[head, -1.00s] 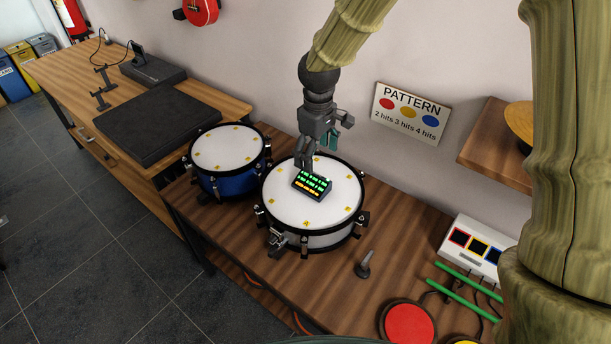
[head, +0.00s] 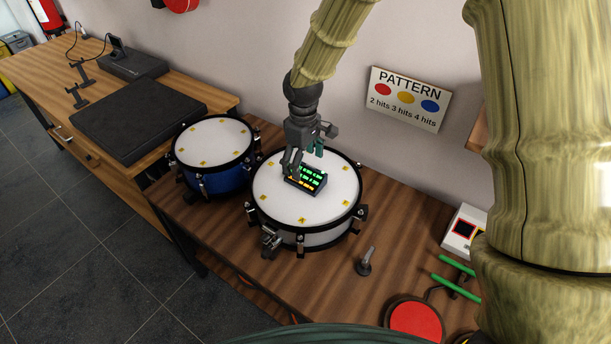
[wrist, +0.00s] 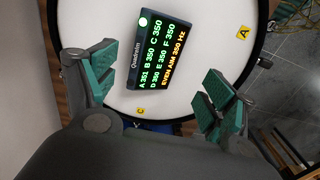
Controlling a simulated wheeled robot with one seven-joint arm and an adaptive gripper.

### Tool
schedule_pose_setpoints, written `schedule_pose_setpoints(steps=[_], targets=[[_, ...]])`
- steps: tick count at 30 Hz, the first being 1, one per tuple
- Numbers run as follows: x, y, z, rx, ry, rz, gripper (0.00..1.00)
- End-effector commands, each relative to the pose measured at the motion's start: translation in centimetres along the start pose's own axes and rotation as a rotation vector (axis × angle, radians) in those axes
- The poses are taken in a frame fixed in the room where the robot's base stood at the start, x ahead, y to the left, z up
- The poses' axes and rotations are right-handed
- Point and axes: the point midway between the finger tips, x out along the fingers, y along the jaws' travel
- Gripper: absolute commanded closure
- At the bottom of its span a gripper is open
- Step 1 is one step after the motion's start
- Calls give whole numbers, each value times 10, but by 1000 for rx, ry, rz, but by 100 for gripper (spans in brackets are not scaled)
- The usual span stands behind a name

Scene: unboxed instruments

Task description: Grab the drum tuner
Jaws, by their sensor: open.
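The drum tuner (head: 306,180) is a small dark box with a lit green and orange display. It lies on the white head of the front drum (head: 290,208). In the wrist view the tuner (wrist: 163,62) shows its readings and sits between and beyond my fingers, toward the top. My gripper (head: 304,164) is over the drum, close above the tuner in the head view. In the wrist view my gripper (wrist: 155,90) is open, with green pads on both sides and nothing between them. The gripper partly covers the tuner's far left side in the head view.
A blue drum (head: 214,155) stands close at the left. A small upright dark peg (head: 366,262), a red pad (head: 415,319) and green sticks (head: 456,287) are at the right on the wooden table. A pattern sign (head: 409,98) hangs on the wall behind.

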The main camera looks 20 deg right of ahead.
Motion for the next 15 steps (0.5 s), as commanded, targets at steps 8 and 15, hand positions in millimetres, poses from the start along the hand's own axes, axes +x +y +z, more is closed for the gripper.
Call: schedule_pose_setpoints(steps=[8, 15], targets=[[11, 1, 0, 1, -1, 0, 16], [34, 6, 2, -1, -1, 0, 16]])
